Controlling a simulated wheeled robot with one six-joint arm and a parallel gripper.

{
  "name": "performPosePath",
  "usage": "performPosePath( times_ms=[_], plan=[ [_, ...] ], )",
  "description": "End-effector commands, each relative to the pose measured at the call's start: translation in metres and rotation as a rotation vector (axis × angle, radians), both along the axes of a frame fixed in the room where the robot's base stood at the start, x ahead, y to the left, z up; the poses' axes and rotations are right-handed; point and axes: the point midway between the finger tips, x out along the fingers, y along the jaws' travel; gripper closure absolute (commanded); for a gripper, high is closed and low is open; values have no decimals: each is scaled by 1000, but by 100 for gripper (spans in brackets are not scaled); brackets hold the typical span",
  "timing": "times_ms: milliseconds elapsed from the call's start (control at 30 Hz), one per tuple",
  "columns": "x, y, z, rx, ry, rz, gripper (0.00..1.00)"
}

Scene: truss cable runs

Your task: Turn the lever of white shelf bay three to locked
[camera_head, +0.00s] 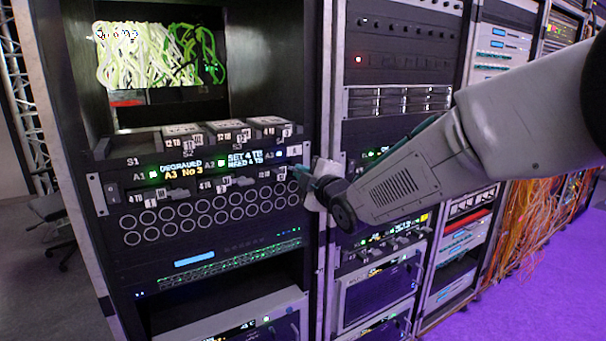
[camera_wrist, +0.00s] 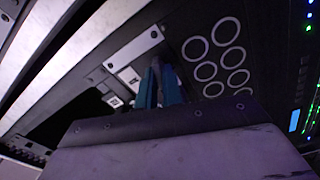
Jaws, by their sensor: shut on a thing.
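The rack front has a row of bays marked A1, A2 and A3. Bay A3 (camera_head: 268,175) is at the right end of the row, with its outer part hidden by my gripper. My gripper (camera_head: 299,173) is at this right end, against the rack face. In the wrist view its two teal fingers (camera_wrist: 160,72) are close together, shut on a small part at the bay front, which I take to be the lever. The fingers hide most of it, so its angle cannot be read.
Several loose drives (camera_head: 225,130) sit on the shelf above, marked S1 to S3. A lit display (camera_head: 185,170) reads "DEGRADED" and "A3 No 3". Below is a panel of round holes (camera_head: 190,215). The rack post (camera_head: 330,80) stands close to my gripper.

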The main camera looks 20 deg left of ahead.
Motion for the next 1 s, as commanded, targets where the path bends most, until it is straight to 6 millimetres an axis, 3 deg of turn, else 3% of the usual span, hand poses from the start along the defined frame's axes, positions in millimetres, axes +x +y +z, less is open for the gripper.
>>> performPosePath(
  times_ms=[433, 1000],
  plan=[
    [-1, 1, -3, -190, -218, 2, 100],
    [-1, 1, -3, -237, -273, 3, 100]
  ],
)
